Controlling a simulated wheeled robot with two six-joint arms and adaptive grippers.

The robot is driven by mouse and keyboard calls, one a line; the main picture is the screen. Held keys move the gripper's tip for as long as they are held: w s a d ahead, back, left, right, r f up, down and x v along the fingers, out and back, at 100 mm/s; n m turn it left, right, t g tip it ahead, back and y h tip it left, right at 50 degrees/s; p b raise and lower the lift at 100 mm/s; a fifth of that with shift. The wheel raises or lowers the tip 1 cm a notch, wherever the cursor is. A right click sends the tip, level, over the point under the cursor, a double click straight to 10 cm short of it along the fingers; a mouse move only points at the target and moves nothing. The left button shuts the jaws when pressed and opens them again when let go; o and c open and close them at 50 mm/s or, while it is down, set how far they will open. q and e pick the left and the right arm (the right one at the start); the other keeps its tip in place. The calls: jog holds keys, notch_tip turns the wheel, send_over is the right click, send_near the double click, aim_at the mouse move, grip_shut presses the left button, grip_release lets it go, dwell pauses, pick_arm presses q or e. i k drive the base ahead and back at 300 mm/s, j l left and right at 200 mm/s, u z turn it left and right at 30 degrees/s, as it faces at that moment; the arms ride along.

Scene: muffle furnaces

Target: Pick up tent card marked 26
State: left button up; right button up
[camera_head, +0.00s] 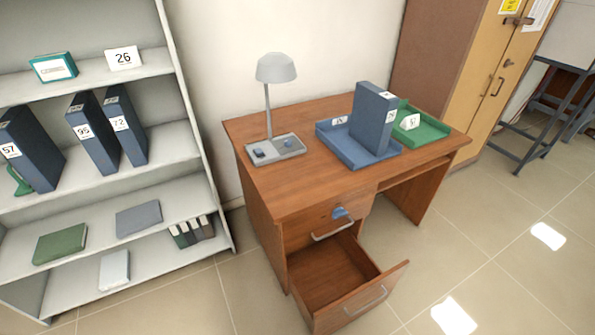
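The white tent card marked 26 (123,58) stands on the top visible shelf (92,76) of the grey shelf unit at the left. It stands to the right of a teal box with a white label (54,67), with a small gap between them. Nothing covers the card. Neither of my grippers shows in the head view.
Blue binders (94,132) stand on the shelf below. The wooden desk (290,187) has a lamp (275,72), a blue tray (340,144) with a binder, and a green tray (433,131). Its lower drawer (345,286) is pulled out. Floor (505,235) is clear at right.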

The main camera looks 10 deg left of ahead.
aim_at(121, 58)
jog(key=u, duration=1.3)
jog(key=i+j, duration=0.25)
jog(key=i+j+z, duration=0.1)
jog(key=i+j, duration=0.2)
jog(key=j, duration=0.2)
jog(key=i+j, duration=0.5)
jog(key=j, duration=0.25)
jog(key=i+j+z, duration=0.1)
jog(key=i+j, duration=0.4)
jog(key=j, duration=0.3)
jog(key=i+j+z, duration=0.1)
jog(key=i+j, duration=0.15)
jog(key=j, duration=0.15)
